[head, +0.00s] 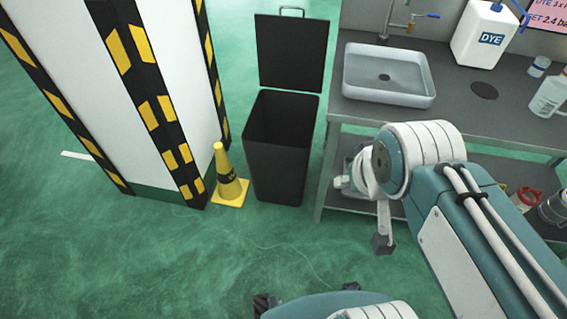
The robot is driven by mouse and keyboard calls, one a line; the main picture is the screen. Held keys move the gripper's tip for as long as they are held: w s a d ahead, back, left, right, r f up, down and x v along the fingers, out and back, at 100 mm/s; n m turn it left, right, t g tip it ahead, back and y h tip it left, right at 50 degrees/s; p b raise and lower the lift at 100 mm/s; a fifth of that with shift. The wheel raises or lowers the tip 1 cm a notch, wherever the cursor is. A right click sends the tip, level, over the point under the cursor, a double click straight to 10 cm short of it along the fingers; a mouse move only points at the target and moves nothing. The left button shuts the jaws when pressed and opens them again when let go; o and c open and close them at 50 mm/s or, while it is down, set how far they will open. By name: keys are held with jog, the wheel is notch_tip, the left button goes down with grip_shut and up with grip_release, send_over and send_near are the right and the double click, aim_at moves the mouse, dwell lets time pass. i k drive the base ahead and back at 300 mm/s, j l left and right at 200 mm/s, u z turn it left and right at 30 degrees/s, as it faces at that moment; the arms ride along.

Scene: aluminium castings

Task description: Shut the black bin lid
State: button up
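The black bin (276,165) stands on the green floor between a striped pillar and a bench. Its mouth is open and the inside looks dark and empty. The black bin lid (290,55) stands upright at the bin's back edge, with a thin handle loop on its top edge. My arm comes in from the lower right, and its large joint is to the right of the bin. A grey part with a dark tip hangs below that joint, well apart from the lid; I cannot tell whether it is my gripper. My fingers do not show clearly.
A yellow cone (228,178) stands just left of the bin, beside the striped pillar (165,90). A grey bench (450,118) on the right carries a sink (388,75) and a white DYE container (486,36). The floor in front of the bin is open.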

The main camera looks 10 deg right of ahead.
aim_at(292, 51)
jog(key=i+j+z, duration=0.15)
jog(key=z, duration=0.25)
jog(key=i+j+z, duration=0.15)
jog(key=z, duration=0.25)
jog(key=i+j+z, duration=0.15)
jog(key=z, duration=0.3)
jog(key=i+j, duration=0.1)
jog(key=j, duration=0.3)
jog(key=i+j+z, duration=0.1)
jog(key=j, duration=0.3)
jog(key=i+j, duration=0.1)
jog(key=j, duration=0.3)
jog(key=i+j+z, duration=0.1)
jog(key=j, duration=0.3)
